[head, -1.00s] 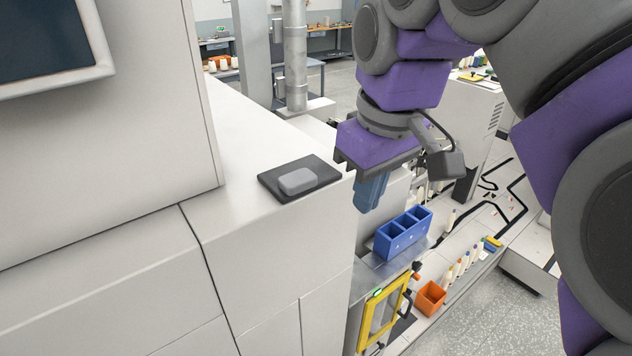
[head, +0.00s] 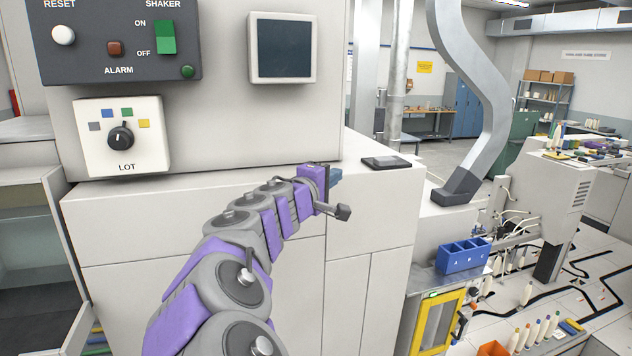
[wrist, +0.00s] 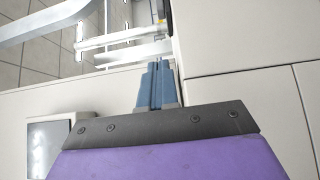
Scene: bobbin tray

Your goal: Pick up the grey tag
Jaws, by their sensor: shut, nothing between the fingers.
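A small grey rounded piece (head: 387,161), which looks like the grey tag, lies on a dark flat pad (head: 369,165) on the white cabinet's top ledge in the head view. It is small there, and I cannot make it out in the wrist view. My gripper (head: 336,174) is left of the pad in the head view, apart from it. Its blue fingers also show in the wrist view (wrist: 158,70), shut together with nothing between them.
A control panel (head: 120,48), a LOT dial (head: 122,136) and a dark screen (head: 283,48) are on the machine face behind my arm. A blue compartment bin (head: 463,257) stands lower right, above a yellow-framed door (head: 436,322). A grey duct (head: 478,110) comes down beyond the ledge.

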